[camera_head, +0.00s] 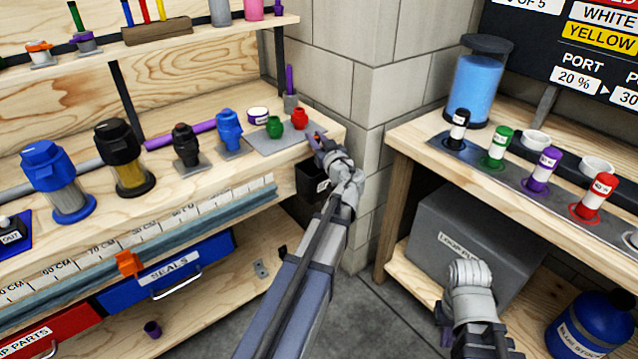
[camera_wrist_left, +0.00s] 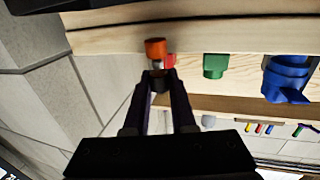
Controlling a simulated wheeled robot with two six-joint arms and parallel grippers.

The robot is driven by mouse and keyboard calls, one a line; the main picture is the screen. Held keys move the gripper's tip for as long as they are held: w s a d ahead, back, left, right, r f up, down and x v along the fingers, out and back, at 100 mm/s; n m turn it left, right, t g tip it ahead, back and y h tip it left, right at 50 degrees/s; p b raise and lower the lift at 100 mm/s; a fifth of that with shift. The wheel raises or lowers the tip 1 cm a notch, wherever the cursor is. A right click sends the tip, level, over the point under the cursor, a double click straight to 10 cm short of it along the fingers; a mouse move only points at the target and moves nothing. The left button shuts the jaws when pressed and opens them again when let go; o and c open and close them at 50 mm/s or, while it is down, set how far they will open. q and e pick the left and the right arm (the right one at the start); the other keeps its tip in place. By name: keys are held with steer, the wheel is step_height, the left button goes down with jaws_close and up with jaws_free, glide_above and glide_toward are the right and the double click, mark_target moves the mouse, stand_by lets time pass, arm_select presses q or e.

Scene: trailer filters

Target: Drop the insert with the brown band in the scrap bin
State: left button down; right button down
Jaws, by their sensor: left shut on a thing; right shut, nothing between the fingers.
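My left gripper (camera_head: 318,146) is at the right end of the left bench, beside the grey mat. In the left wrist view its fingertips (camera_wrist_left: 159,80) are shut on a small insert (camera_wrist_left: 155,48) with an orange-brown end and a paler part below; the head view mostly hides it behind the gripper. A black bin (camera_head: 311,184) with a white label hangs at the bench end, just below my left gripper; its label is not readable and my arm covers part of it. My right gripper (camera_head: 446,335) is shut and empty, low in front of the right bench.
The grey mat (camera_head: 262,141) holds a green pot (camera_head: 274,127), a red pot (camera_head: 299,118) and a white pot (camera_head: 258,115). Blue (camera_head: 229,129) and black (camera_head: 185,145) fittings stand left of it. A concrete block wall (camera_head: 366,125) is close behind my left gripper.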

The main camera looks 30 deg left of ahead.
arm_select(q)
steer(key=c, duration=0.7)
jaws_free()
steer(key=shift+o, duration=0.2)
steer(key=v, duration=0.8)
